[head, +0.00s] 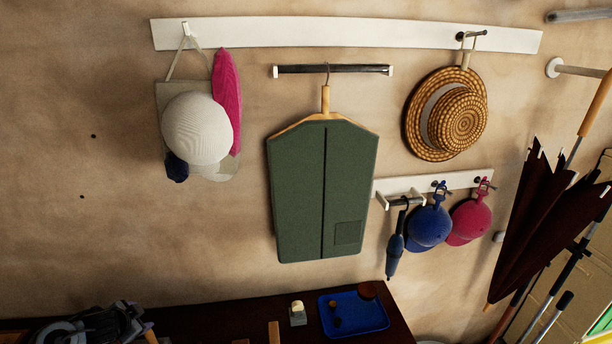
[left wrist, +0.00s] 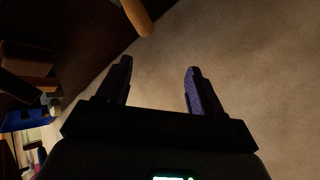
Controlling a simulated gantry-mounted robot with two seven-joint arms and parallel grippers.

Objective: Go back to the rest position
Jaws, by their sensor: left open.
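My left gripper (left wrist: 157,80) shows in the left wrist view with its two dark fingers apart and nothing between them. Bare tan surface lies beyond the fingers. In the head view part of my left arm (head: 95,325) is at the bottom left corner, low beside the dark table (head: 240,312). The fingertips are not clear there. My right gripper is in neither view.
A green garment (head: 320,190) hangs mid-wall. A straw hat (head: 458,120), caps (head: 429,226) and a bag with a white hat (head: 197,128) hang around it. A blue tray (head: 353,313) sits on the table. Umbrellas (head: 530,220) stand at right. The left wall is mostly bare.

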